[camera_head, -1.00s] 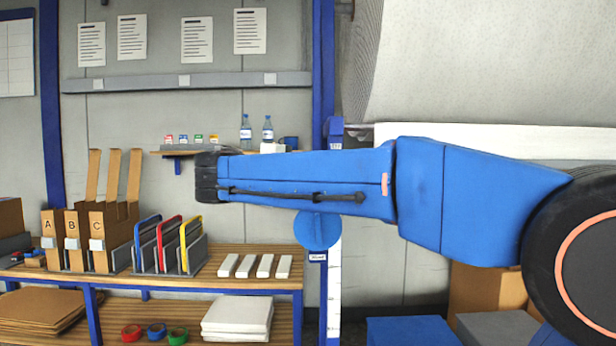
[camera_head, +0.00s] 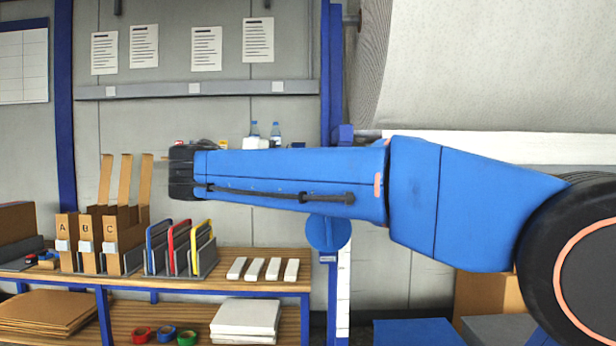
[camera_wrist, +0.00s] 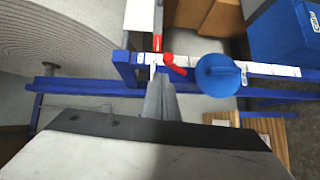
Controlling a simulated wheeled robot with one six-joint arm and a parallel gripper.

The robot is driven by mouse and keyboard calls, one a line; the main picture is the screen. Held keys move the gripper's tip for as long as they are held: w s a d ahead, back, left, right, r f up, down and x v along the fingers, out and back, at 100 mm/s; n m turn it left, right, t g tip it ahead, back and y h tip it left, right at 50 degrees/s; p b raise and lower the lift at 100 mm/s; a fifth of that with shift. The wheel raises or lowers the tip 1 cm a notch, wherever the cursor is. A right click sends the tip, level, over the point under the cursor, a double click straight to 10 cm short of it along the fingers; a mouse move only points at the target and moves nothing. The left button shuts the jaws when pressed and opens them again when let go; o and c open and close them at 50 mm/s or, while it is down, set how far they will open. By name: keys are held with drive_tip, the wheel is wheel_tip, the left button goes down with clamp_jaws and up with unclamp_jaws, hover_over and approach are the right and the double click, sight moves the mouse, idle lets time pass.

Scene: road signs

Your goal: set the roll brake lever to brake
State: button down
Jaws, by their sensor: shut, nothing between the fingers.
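The roll brake lever is a short red lever (camera_wrist: 174,65) in the wrist view, on the blue frame post, slanting down to the right in the picture. A blue disc (camera_wrist: 218,75) sits just right of it; this disc also shows below my arm in the head view (camera_head: 328,233). My gripper (camera_wrist: 157,76) is shut and empty, its grey fingers pointing up the picture just below and left of the lever. I cannot tell whether they touch. In the head view the lever and fingers are hidden or not discernible. The brake marking is not legible.
A large pale roll (camera_wrist: 62,45) fills the wrist view's upper left and the head view's upper right (camera_head: 480,65). Blue frame bars (camera_wrist: 95,88) run close by my gripper. A blue box (camera_wrist: 285,40) stands farther right. A wooden shelf (camera_head: 220,262) with folders stands at the left.

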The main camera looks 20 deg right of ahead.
drive_tip(key=shift+r+v, duration=0.2)
drive_tip(key=shift+v, duration=0.95)
drive_tip(key=shift+r+v, duration=0.25)
drive_tip(key=shift+v, duration=0.9)
drive_tip(key=shift+d, duration=0.15)
